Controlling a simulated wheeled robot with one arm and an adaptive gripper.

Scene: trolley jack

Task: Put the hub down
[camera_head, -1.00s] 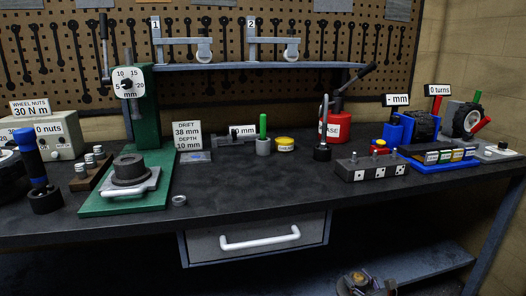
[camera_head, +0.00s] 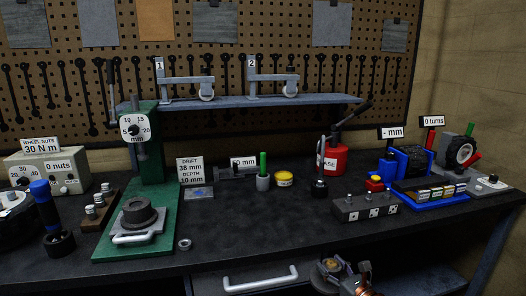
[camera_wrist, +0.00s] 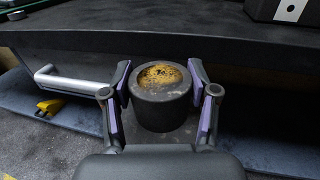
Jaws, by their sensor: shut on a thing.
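The hub (camera_wrist: 160,97) is a dark grey cylinder with a mottled yellow, grease-like patch on its top. In the wrist view it stands upright between the purple-padded fingers of my gripper (camera_wrist: 163,100), which are shut on it from both sides. It is held in front of the bench's front edge, clear of the bench top (camera_head: 260,225). In the head view my gripper and the hub (camera_head: 330,267) show small at the bottom edge, right of the drawer handle. The hub's underside is hidden.
A green press (camera_head: 150,150) with a dark ring-shaped part (camera_head: 139,213) stands left. A small metal ring (camera_head: 184,244) lies beside it. A grey block with dice-like marks (camera_head: 365,207) and a blue tray (camera_head: 437,197) stand right. The front middle of the bench is clear. The drawer handle (camera_wrist: 75,85) juts out left.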

